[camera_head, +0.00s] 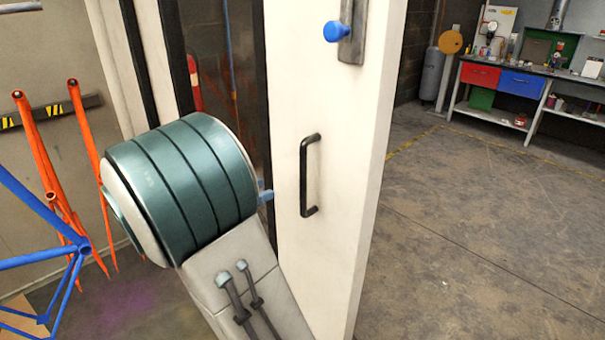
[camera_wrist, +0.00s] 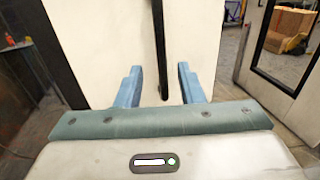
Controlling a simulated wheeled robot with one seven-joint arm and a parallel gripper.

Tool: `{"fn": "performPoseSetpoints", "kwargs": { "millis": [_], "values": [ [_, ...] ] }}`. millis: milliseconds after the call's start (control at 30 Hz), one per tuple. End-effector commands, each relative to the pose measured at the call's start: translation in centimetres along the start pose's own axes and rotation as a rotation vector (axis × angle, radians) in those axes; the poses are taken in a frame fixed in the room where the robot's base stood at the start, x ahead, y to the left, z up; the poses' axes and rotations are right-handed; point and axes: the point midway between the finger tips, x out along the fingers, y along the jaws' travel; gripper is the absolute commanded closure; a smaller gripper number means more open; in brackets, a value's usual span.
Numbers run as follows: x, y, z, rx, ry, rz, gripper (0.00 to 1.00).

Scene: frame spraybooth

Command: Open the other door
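A white door panel (camera_head: 335,110) stands in the middle of the head view, with a black bar handle (camera_head: 304,175) upright on it. A blue knob (camera_head: 337,32) on a metal plate sits above the handle. My gripper is mostly hidden behind my arm in the head view; a blue fingertip shows left of the handle. In the wrist view my gripper (camera_wrist: 160,67) has its two blue fingers apart, with the black handle (camera_wrist: 159,40) appearing between them. Neither finger visibly touches it. A white door-like panel with a black-framed window (camera_wrist: 291,45) stands at the right of the wrist view.
Orange frame tubes (camera_head: 38,145) and a blue frame (camera_head: 80,248) hang at the left. A workbench (camera_head: 545,82) with red and blue drawers stands at the back right. The concrete floor (camera_head: 470,230) right of the door is clear.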

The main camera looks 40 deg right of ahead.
Motion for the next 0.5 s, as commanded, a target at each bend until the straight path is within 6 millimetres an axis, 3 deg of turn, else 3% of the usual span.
{"fn": "performPoseSetpoints", "kwargs": {
  "millis": [300,500],
  "values": [
    [7.0,-0.1,0.1,0.0,0.002,-0.005,0.66],
    [10.1,-0.1,0.0,0.0,0.002,-0.004,0.66]
  ]
}}
